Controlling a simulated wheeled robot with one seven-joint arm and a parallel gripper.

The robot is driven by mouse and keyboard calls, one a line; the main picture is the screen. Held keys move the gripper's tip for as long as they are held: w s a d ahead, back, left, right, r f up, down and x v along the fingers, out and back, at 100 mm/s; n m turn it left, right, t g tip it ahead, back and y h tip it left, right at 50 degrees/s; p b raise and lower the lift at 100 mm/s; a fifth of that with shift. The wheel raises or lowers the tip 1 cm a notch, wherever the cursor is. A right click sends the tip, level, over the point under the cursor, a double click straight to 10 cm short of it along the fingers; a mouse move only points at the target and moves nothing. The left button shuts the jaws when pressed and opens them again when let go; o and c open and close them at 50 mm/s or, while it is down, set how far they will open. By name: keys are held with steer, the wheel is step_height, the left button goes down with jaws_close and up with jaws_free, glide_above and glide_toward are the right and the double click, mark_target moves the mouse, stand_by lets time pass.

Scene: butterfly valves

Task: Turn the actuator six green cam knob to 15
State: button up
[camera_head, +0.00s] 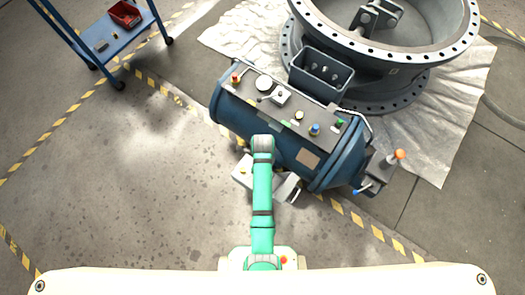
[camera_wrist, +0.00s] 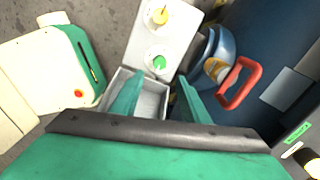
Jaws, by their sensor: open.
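A green knob (camera_wrist: 159,63) on a round white dial sits on a pale panel in the wrist view, below a yellow knob (camera_wrist: 160,15) on a similar dial. My gripper (camera_wrist: 157,98) is open, its two green fingers apart near the panel's lower end, over a grey open tray (camera_wrist: 150,95). Nothing shows between the fingers. In the head view the blue actuator cylinder (camera_head: 285,150) has a deck with several knobs, including another green one (camera_head: 340,122). My arm hides part of the pale panel (camera_head: 243,172). I cannot read any dial scale or the actuator's number.
A red handle (camera_wrist: 240,83) stands right of my fingers, beside the blue cylinder. A grey bin (camera_head: 320,72) sits at the deck's back edge. A large flanged valve (camera_head: 400,40) stands behind on a sheet. A blue cart (camera_head: 110,40) is far left. The left floor is clear.

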step_height(320, 180, down, 8)
steer(key=shift+f, duration=0.8)
steer(key=shift+s, duration=0.1)
steer(key=shift+c, duration=0.2)
jaws_close()
